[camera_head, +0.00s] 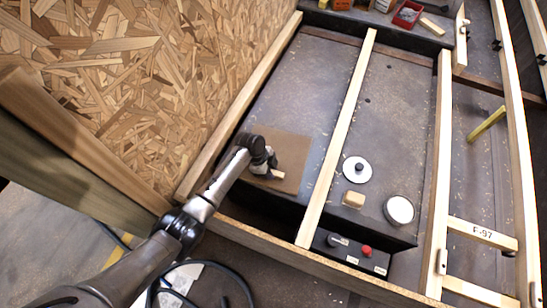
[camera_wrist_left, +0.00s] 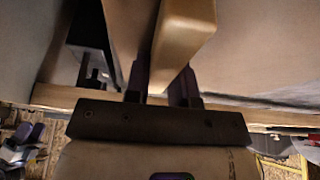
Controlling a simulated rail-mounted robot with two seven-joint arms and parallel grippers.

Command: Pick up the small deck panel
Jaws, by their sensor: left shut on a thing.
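The small deck panel (camera_head: 291,160) is a flat brown square on the dark grey deck, between the left wooden rail and the middle wooden slat. My left gripper (camera_head: 268,172) is over the panel's left part. A short pale wooden block (camera_head: 279,175) shows at its fingertips and looks like the panel's grip. In the left wrist view, the fingers of my left gripper (camera_wrist_left: 165,80) are shut on this tan block (camera_wrist_left: 183,30). I cannot tell whether the panel touches the deck. My right gripper is out of view.
A white disc with a black knob (camera_head: 357,169), a small wooden block (camera_head: 353,199) and a round white-topped tin (camera_head: 399,210) stand right of the middle slat (camera_head: 343,130). A control box with a red button (camera_head: 366,251) is at the front. A chipboard wall (camera_head: 150,80) rises at left.

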